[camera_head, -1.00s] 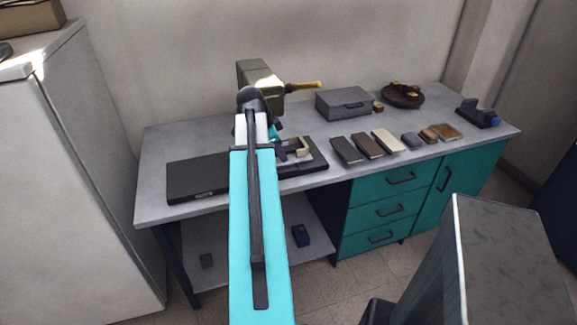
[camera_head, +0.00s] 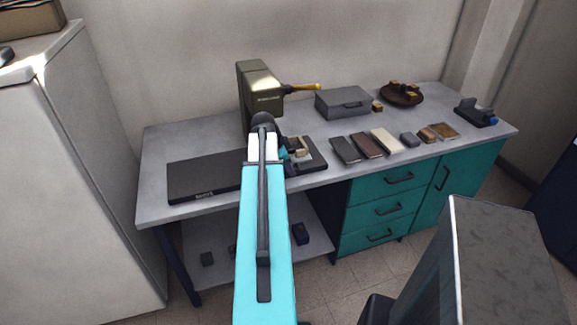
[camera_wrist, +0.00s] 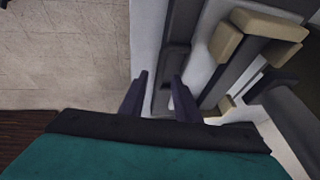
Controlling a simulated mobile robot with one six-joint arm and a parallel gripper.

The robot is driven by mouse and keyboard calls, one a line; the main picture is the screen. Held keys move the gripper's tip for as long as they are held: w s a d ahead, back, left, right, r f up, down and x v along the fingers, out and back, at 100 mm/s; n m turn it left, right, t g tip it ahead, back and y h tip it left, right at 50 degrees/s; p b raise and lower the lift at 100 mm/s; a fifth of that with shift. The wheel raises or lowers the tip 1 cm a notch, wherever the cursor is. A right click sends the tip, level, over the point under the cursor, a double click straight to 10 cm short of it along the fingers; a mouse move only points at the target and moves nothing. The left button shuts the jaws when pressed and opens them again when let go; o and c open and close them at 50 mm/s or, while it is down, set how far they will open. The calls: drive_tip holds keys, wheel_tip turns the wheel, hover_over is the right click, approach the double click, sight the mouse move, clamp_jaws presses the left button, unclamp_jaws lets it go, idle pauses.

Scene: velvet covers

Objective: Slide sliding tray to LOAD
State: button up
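The press (camera_head: 262,92), olive with a yellow-tipped lever, stands at the back of the bench. What looks like the sliding tray, with tan blocks (camera_head: 303,153), sits at the base's right end. The tan blocks also show in the wrist view (camera_wrist: 228,42). My gripper (camera_wrist: 160,78) is open, its two dark fingers apart. A dark grey bar, perhaps the tray's handle (camera_wrist: 167,97), lies between or just below them; contact cannot be told. My arm hides part of the base.
A grey case (camera_head: 343,102) and a round brown dish (camera_head: 401,95) stand at the back right. Several flat blocks lie in a row along the front, including a cream one (camera_head: 387,141). Teal drawers (camera_head: 385,210) are below. A tall pale cabinet (camera_head: 75,170) stands left.

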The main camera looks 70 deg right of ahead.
drive_tip(key=shift+d+f, duration=0.15)
drive_tip(key=shift+f, duration=0.15)
